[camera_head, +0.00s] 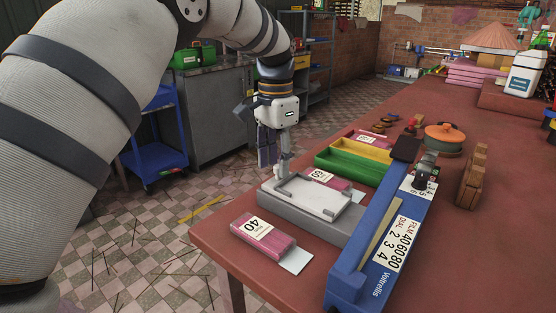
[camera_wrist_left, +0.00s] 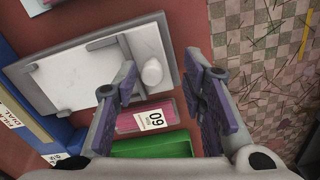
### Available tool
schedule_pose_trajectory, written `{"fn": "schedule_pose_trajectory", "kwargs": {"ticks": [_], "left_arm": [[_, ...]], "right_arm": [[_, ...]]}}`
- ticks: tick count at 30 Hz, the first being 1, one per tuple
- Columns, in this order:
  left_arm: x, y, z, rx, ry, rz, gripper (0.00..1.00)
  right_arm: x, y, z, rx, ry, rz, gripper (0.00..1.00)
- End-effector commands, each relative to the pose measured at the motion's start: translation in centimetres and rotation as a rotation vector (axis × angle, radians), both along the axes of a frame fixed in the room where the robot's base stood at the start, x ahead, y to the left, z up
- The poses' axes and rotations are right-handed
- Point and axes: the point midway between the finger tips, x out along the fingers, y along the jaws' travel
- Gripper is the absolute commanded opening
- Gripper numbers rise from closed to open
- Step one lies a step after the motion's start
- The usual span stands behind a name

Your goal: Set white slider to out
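The white slider (camera_head: 318,196) appears as a flat white plate in a grey, raised-rim base (camera_head: 308,224) near the table's left edge. In the left wrist view the white plate (camera_wrist_left: 75,76) lies in the grey tray, with a rounded white knob (camera_wrist_left: 152,72) at its right end. My left gripper (camera_head: 274,158) points down above the left end of the base. In the left wrist view its fingers (camera_wrist_left: 163,88) are spread wide and empty, with the knob showing beyond the gap between them. I cannot tell whether a finger touches the base. My right gripper is not in view.
A blue device (camera_head: 378,240) with a printed label stands right of the base. A pink pack marked 40 (camera_head: 262,236) lies in front, and one marked 60 (camera_wrist_left: 147,118) lies behind. Green (camera_head: 350,167) and yellow trays stand farther back. Floor lies beyond the table's left edge.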

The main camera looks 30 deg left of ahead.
Motion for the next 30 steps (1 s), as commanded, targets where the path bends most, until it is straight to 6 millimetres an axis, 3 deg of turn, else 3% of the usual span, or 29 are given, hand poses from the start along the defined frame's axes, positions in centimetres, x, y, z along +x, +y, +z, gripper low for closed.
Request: {"fn": "schedule_pose_trajectory", "kwargs": {"ticks": [8,15,21,30], "left_arm": [[0.1,-0.1,1.0,-0.002,-0.003,-0.002,0.38],[0.1,0.0,7.4,-0.001,-0.006,-0.001,0.38],[0.1,0.0,11.1,-0.001,-0.002,0.000,0.38],[0.0,0.0,12.0,-0.002,0.001,0.000,0.38]], "right_arm": [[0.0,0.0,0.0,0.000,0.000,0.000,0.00],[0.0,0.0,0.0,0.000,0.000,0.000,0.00],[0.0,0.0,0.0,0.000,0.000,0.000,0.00],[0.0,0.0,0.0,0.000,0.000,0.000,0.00]]}}
